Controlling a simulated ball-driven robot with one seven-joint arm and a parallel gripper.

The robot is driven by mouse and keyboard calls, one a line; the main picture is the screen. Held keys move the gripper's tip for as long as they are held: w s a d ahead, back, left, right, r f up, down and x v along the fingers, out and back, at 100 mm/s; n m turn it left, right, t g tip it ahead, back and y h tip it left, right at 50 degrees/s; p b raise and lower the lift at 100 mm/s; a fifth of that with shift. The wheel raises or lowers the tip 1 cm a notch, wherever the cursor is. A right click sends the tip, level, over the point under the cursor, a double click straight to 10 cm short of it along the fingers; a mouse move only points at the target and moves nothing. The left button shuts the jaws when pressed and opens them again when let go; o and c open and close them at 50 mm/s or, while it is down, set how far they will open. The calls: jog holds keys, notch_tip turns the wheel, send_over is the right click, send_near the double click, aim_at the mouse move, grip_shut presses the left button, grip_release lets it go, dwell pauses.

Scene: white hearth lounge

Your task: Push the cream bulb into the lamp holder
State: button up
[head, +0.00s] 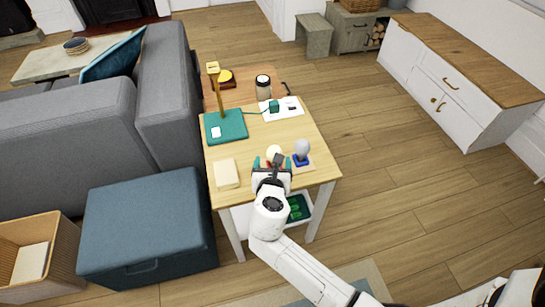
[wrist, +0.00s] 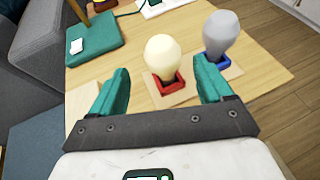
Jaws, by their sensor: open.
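The cream bulb (wrist: 163,56) stands upright in a small red stand on the side table (head: 264,133), and its top shows in the head view (head: 274,152). My gripper (wrist: 158,85) is open, its teal fingers on either side of the cream bulb and apart from it. A desk lamp with a teal base (head: 227,126) and a thin wooden post stands at the table's back left. I cannot make out the lamp holder's opening.
A grey bulb (wrist: 221,32) stands in a blue stand just right of the cream bulb. A cream block (head: 226,173) lies at the table's left front. The grey sofa (head: 165,90) borders the left.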

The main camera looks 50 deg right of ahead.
jog(key=b+x, duration=0.1)
jog(key=x, duration=0.7)
jog(key=shift+s+d+f, duration=0.1)
jog(key=shift+d+f, duration=0.05)
jog(key=shift+f, duration=0.15)
jog(key=c, duration=1)
